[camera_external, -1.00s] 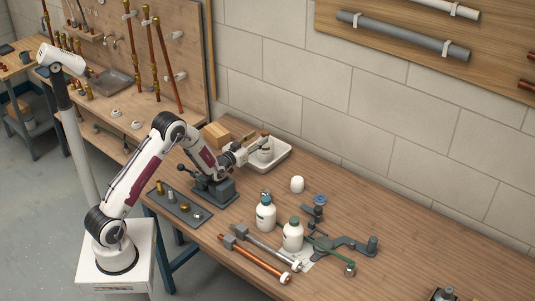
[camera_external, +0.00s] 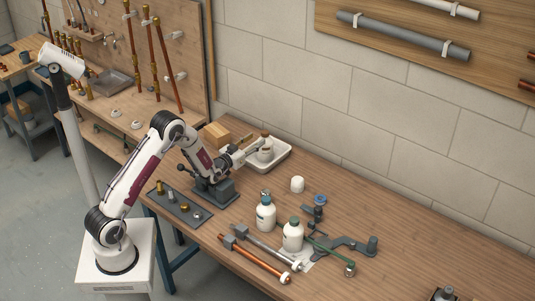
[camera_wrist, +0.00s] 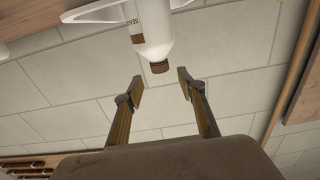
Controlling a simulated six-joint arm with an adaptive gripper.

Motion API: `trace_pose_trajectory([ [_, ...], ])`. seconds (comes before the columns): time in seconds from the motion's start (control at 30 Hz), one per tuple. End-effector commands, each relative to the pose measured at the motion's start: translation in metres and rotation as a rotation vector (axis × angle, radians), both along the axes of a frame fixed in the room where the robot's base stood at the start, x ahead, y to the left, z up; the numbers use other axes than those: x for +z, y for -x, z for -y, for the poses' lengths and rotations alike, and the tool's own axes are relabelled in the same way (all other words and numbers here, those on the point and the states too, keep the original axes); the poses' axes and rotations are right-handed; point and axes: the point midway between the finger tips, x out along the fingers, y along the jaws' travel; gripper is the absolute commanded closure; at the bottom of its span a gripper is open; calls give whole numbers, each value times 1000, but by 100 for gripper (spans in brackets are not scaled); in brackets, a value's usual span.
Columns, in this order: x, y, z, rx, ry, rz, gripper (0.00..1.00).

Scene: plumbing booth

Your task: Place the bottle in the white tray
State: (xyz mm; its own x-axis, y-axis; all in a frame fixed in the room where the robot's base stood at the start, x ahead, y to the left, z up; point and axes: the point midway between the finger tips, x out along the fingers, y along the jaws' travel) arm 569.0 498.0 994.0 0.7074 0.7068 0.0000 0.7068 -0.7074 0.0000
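The white bottle (camera_external: 266,153) with a brown cap stands upright in the white tray (camera_external: 284,160) at the back of the bench. In the wrist view the bottle (camera_wrist: 152,28) shows upside down at the top, its cap pointing down in the picture. A rim of the tray (camera_wrist: 92,14) shows beside it. My gripper (camera_external: 257,149) is beside the bottle, on its left in the external view. In the wrist view my gripper (camera_wrist: 162,87) is open, with an empty gap between its fingertips and clear of the bottle. The bottle's base is hidden.
Wooden blocks (camera_external: 216,134) lie behind my arm, left of the tray. A dark vise (camera_external: 214,189) stands under my forearm. Two other white bottles (camera_external: 265,212) (camera_external: 293,235), a white cap-like piece (camera_external: 297,184) and pipes (camera_external: 254,257) occupy the bench to the front right.

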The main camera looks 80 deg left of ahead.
Motion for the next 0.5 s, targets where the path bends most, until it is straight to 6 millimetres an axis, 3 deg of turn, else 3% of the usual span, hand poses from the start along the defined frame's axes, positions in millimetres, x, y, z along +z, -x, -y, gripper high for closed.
trace_pose_trajectory([
  [0.27,1,-1,1,-2,2,-2,60],
  [0.5,15,-11,18,-31,25,-22,60],
])
